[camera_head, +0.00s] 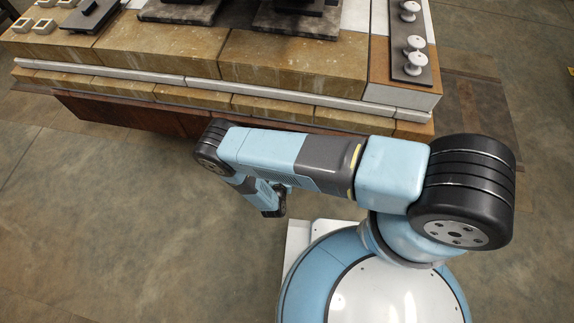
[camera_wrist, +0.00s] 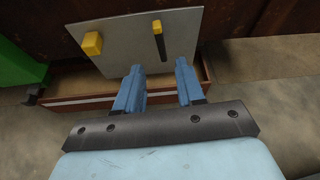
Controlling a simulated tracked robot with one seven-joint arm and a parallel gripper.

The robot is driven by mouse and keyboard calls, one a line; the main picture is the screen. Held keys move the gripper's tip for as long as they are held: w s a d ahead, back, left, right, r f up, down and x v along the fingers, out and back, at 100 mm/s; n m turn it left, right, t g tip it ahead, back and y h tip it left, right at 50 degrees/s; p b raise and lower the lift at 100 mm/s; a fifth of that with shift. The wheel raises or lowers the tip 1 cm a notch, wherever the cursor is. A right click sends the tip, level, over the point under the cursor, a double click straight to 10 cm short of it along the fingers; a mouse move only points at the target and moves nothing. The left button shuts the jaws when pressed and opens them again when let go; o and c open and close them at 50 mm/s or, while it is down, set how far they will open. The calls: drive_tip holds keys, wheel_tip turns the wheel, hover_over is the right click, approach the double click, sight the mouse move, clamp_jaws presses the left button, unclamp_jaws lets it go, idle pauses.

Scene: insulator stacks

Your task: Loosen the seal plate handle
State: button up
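In the wrist view, a grey seal plate (camera_wrist: 125,35) stands tilted ahead of my gripper (camera_wrist: 160,67). A dark bar-shaped handle with a yellow end (camera_wrist: 158,38) is on the plate's right part. A yellow block (camera_wrist: 92,43) is on its left part. My gripper's two blue fingers are apart, with nothing visible between them. Their tips overlap the plate's lower edge in the picture, below the handle; I cannot tell whether they touch it. In the head view the plate and handle do not show, and my arm hangs down in front of the structure.
A brown box or ledge with a pale stripe (camera_wrist: 75,104) lies below the plate. A green block (camera_wrist: 20,65) is at the left. In the head view, a tan block structure (camera_head: 290,58) carries white knobs on a dark strip (camera_head: 412,70). Open floor (camera_head: 110,220) lies left of my arm.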

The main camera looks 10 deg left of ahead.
drive_tip(key=shift+v, duration=2.3)
drive_tip(key=shift+w, duration=0.1)
